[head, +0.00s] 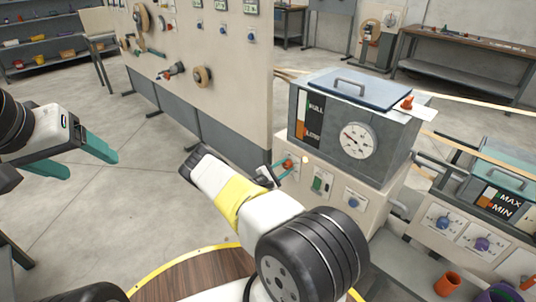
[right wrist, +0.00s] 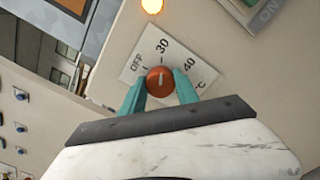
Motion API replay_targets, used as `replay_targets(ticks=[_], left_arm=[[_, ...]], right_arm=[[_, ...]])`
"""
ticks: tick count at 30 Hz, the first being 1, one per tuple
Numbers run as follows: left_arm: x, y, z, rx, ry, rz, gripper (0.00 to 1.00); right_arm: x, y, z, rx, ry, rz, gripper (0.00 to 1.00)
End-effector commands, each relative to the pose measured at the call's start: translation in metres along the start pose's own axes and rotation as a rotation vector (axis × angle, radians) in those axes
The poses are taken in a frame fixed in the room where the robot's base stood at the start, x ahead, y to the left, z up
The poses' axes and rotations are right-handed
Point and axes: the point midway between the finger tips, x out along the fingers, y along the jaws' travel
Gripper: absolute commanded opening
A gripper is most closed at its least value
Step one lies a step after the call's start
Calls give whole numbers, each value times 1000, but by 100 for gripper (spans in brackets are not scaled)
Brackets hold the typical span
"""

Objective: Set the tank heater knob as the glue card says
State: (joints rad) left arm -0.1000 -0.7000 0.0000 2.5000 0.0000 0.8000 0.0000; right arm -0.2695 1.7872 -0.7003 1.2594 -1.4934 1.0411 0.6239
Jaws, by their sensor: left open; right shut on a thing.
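The tank heater knob (right wrist: 161,80) is round and orange-red with a pale pointer line. Its white plate reads OFF, 30, 40 and °C; the pointer looks turned roughly toward 30. My right gripper (right wrist: 160,88) is shut on the knob, one teal finger on each side. In the head view the knob (head: 288,163) sits on the beige panel below the grey tank (head: 325,130), with my right gripper (head: 279,171) at it. My left gripper (head: 92,167) is open and empty over the floor at the left. I cannot make out a readable glue card.
An amber lamp (right wrist: 152,5) glows near the knob. A green switch (head: 318,184) and a blue knob (head: 353,202) sit right of it. A gauge (head: 358,141) is on the tank. A tall beige panel (head: 220,80) stands behind; a second tank (head: 497,195) is at right.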

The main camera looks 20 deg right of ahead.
Motion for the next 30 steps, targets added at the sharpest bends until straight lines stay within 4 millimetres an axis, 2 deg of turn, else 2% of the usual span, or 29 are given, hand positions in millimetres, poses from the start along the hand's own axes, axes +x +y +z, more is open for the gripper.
replay_targets(ticks=[16,17,20,30], left_arm=[[0,0,0,0,0,0,72],[0,0,0,0,0,0,72],[0,0,0,0,0,0,72],[0,0,0,0,0,0,72]], right_arm=[[-1,0,-1,27,2,-1,0],[-1,0,-1,27,2,-1,39],[-1,0,-1,26,1,-1,58],[-2,0,0,26,1,0,59]])
